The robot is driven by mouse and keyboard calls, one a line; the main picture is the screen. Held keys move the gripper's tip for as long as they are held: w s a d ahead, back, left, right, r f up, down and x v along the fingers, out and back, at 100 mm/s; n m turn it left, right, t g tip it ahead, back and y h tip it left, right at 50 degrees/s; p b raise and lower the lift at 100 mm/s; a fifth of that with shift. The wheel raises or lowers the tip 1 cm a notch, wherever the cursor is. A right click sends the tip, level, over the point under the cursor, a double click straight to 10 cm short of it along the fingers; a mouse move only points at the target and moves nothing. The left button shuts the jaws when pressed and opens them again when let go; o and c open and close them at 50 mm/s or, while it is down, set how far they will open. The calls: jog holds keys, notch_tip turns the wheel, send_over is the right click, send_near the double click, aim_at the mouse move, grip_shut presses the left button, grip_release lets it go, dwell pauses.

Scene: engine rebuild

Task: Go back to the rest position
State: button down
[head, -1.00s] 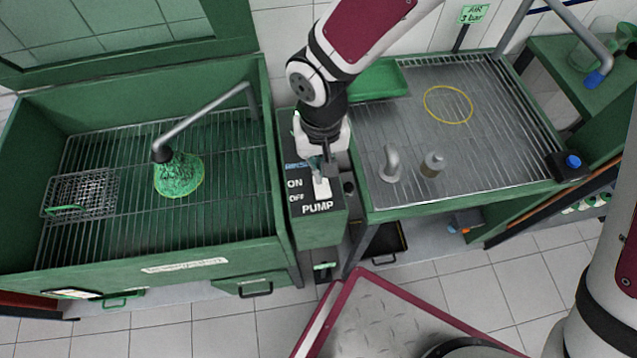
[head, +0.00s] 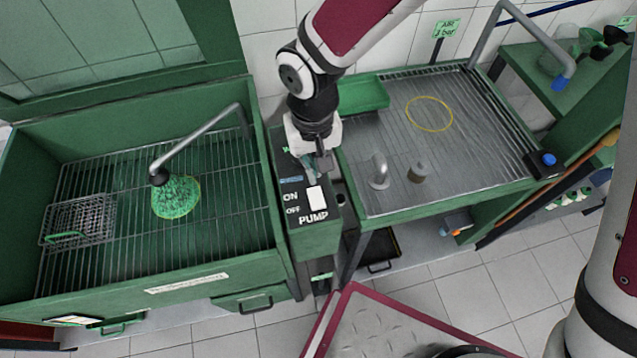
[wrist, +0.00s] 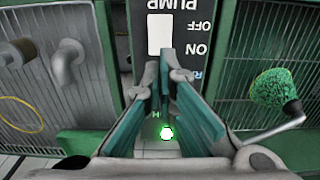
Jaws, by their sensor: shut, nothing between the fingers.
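My gripper (head: 320,168) is shut and empty. It hangs above the dark pump switch box (head: 315,225), behind the white rocker switch (head: 315,197) and apart from it in the head view. In the wrist view the teal fingers (wrist: 166,58) come together near the white switch (wrist: 160,34), which lies beside the ON and OFF labels. A green lamp (wrist: 166,133) glows between the fingers in that view. My arm reaches down from the top of the head view.
On the right, a draining table (head: 455,165) holds a bent pipe (head: 379,172), a small cylinder (head: 417,173) and a yellow ring (head: 429,114).

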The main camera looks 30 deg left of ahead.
jog(key=w+d+r+m+t, duration=0.15)
jog(key=w+d+r, duration=0.25)
jog(key=d+r, duration=0.55)
jog(key=w+d+r+m+t, duration=0.15)
jog(key=w+d+r, duration=0.25)
jog(key=d+r, duration=0.5)
jog(key=s+d+r+m+t, duration=0.1)
jog(key=s+d+r, duration=0.1)
jog(key=d, duration=0.4)
jog(key=s+d+r+m+b, duration=0.1)
jog(key=s+d+r+m, duration=0.1)
jog(key=s+d, duration=0.3)
jog(key=s+d+r+m+t, duration=0.1)
jog(key=s+d+r+m, duration=0.1)
jog(key=d, duration=0.4)
jog(key=shift+s+d+r+t, duration=0.3)
jog(key=shift+s+r, duration=0.45)
jog(key=shift+r, duration=0.1)
